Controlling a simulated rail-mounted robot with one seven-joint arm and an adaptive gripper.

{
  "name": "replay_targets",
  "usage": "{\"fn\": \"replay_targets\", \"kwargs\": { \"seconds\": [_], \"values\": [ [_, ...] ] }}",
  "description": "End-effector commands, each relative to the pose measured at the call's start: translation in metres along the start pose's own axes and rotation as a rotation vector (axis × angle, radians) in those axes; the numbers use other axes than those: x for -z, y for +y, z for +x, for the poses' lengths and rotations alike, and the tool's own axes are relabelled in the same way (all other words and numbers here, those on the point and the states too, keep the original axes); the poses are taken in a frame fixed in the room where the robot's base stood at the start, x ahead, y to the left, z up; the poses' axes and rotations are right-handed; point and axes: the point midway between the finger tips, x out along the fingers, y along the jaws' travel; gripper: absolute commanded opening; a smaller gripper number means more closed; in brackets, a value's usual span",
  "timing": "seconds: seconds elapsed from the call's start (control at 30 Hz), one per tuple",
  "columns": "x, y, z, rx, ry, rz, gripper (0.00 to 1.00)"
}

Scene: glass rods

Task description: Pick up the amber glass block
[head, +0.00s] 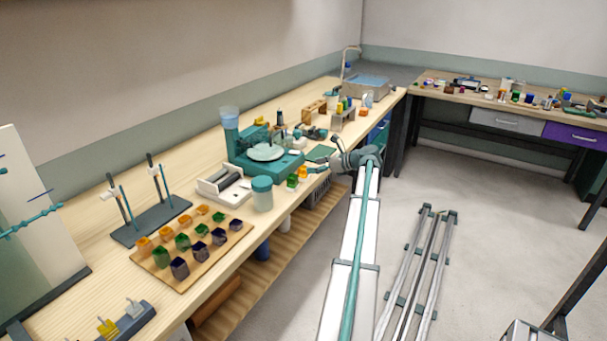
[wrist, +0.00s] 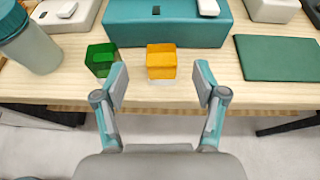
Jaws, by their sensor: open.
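The amber glass block (wrist: 161,62) is a small orange-yellow cube on the wooden bench, near its front edge, in the wrist view. In the head view the amber block (head: 303,171) is small, close to the tip of my arm. My gripper (wrist: 160,82) is open and empty. Its two fingers point toward the bench edge, with the amber block a little ahead and between their lines. My gripper also shows in the head view (head: 325,169), small and partly unclear. A green glass block (wrist: 101,58) stands just left of the amber block, close to the left fingertip.
A teal machine (wrist: 178,24) stands right behind the blocks. A teal-lidded jar (wrist: 30,40) is at the left, and a dark green mat (wrist: 278,58) lies at the right. A board of coloured glass pieces (head: 190,250) is farther left along the bench.

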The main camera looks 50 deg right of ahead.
Motion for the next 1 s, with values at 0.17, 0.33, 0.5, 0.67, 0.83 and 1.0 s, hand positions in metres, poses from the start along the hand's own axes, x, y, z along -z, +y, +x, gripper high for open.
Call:
{"fn": "replay_targets", "kwargs": {
  "seconds": [0.17,0.33,0.5,0.67,0.83,1.0],
  "values": [
    [0.000,0.000,0.013,0.001,0.001,-0.002,0.71],
    [0.003,-0.001,0.027,-0.001,0.001,-0.002,0.71],
    [0.005,-0.002,0.051,-0.001,0.001,-0.002,0.71],
    [0.007,-0.002,0.062,0.001,0.001,-0.002,0.71],
    [0.007,-0.002,0.063,0.001,0.001,-0.002,0.71],
    [0.007,-0.002,0.062,0.001,0.001,-0.002,0.47]
  ]
}}
